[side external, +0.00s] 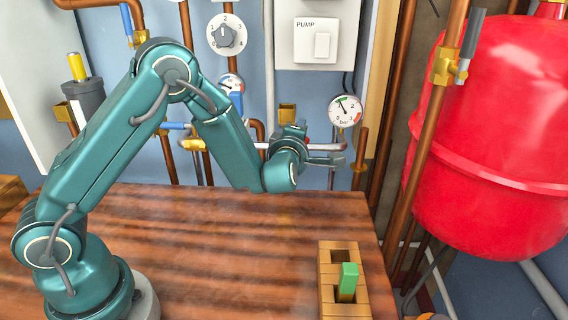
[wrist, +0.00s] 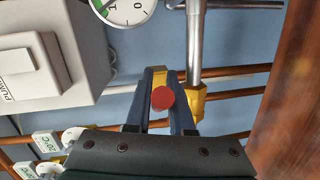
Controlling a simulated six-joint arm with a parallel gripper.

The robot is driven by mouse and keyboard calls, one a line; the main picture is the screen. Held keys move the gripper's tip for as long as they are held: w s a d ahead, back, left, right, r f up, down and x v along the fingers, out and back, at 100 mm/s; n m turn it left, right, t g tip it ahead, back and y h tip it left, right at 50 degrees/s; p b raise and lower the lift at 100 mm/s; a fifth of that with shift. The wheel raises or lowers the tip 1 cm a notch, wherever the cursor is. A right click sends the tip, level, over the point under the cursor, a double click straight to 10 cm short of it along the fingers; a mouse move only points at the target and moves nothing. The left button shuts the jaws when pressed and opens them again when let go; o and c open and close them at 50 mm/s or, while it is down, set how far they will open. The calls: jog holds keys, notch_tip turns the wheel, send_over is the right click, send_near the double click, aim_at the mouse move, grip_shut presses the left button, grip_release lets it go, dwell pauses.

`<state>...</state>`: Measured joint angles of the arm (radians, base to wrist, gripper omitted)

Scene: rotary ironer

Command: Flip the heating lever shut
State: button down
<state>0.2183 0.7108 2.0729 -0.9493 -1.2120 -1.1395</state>
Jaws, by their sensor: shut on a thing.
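My gripper (side external: 326,155) is at the wall pipes, below the round pressure gauge in the side view. In the wrist view its two dark blue fingers (wrist: 164,103) stand on either side of a red round end (wrist: 163,98), which looks like the heating lever seen end-on. The gripper is shut on it. Behind it is a yellow brass valve body (wrist: 197,95) on a grey pipe. In the side view the gripper hides most of the lever, so its angle is hard to tell.
A white pump switch box (side external: 317,40) and a pressure gauge (side external: 345,110) are above the gripper. A large red tank (side external: 490,130) stands at the right. A wooden block (side external: 326,285) with a green peg (side external: 348,278) sits on the bench; the bench middle is clear.

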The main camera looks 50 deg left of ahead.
jog(key=shift+s+m+h, duration=0.1)
jog(key=shift+m+h, duration=0.2)
jog(key=shift+s+d+m+t+h, duration=0.1)
jog(key=shift+s+m+t+h, duration=0.35)
jog(key=shift+m+h, duration=0.9)
jog(key=shift+s+d+m+t+h, duration=0.1)
jog(key=shift+m+t+h, duration=0.7)
jog(key=shift+h, duration=0.9)
jog(key=shift+s+d+m+t+h, duration=0.1)
jog(key=shift+s+m+t+h, duration=0.3)
jog(key=shift+m+h, duration=1)
jog(key=shift+h, duration=0.25)
jog(key=c, duration=1.1)
grip_release()
